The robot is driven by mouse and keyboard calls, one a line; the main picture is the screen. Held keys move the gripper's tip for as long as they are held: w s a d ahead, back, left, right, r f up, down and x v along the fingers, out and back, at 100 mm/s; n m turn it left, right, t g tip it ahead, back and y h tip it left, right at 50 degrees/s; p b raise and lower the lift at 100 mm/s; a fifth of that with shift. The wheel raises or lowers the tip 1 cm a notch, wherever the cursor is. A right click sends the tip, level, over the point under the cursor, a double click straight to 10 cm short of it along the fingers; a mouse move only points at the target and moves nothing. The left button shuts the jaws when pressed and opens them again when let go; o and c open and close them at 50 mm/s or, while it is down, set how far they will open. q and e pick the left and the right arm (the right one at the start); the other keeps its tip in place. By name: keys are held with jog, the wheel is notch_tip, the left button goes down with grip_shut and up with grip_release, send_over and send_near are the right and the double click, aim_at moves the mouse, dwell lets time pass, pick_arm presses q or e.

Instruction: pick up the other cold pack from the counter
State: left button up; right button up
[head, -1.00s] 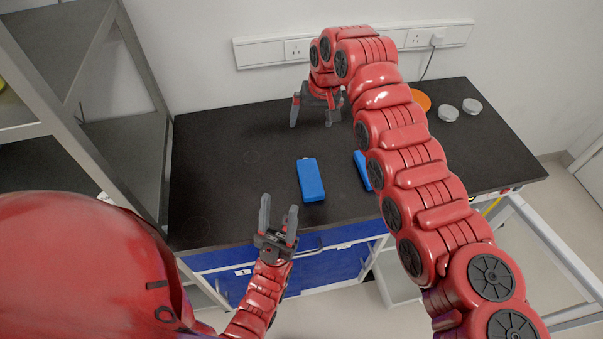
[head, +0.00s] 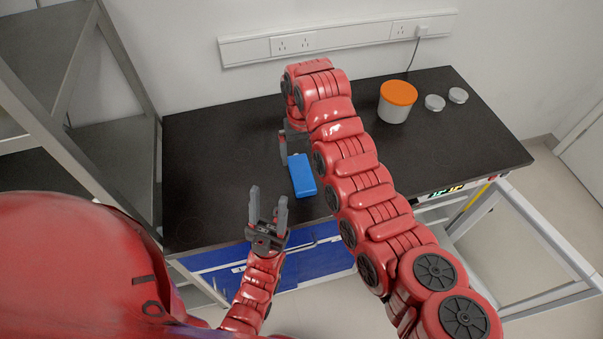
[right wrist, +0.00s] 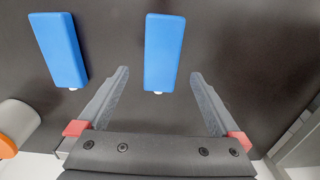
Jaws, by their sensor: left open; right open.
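A blue cold pack (head: 302,176) lies on the dark counter (head: 215,150) near its middle. My right gripper (head: 292,148) is open and empty at its far end, partly hidden by its own arm. In the right wrist view this pack (right wrist: 164,50) shows between the two open fingers, its near end between the fingertips, with no visible contact. A second blue cold pack (right wrist: 58,48) lies beside it to the left in that view; in the head view my right arm hides it. My left gripper (head: 268,196) is open and empty by the counter's front edge.
A white tub with an orange lid (head: 398,98) stands at the back right of the counter, with two small metal lids (head: 435,103) (head: 458,95) beside it. A grey metal shelf frame (head: 125,110) stands at the left. The counter's left part is clear.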

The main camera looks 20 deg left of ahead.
aim_at(302, 172)
jog(key=shift+f, duration=0.65)
jog(key=shift+s+f+p, duration=0.1)
jog(key=shift+f+p, duration=0.05)
jog(key=shift+p, duration=0.15)
notch_tip(302, 172, down, 4)
jog(key=shift+s+f+p, duration=0.15)
jog(key=shift+p, duration=1.05)
jog(key=shift+f, duration=0.3)
jog(key=c, duration=1.5)
jog(key=shift+r, duration=0.1)
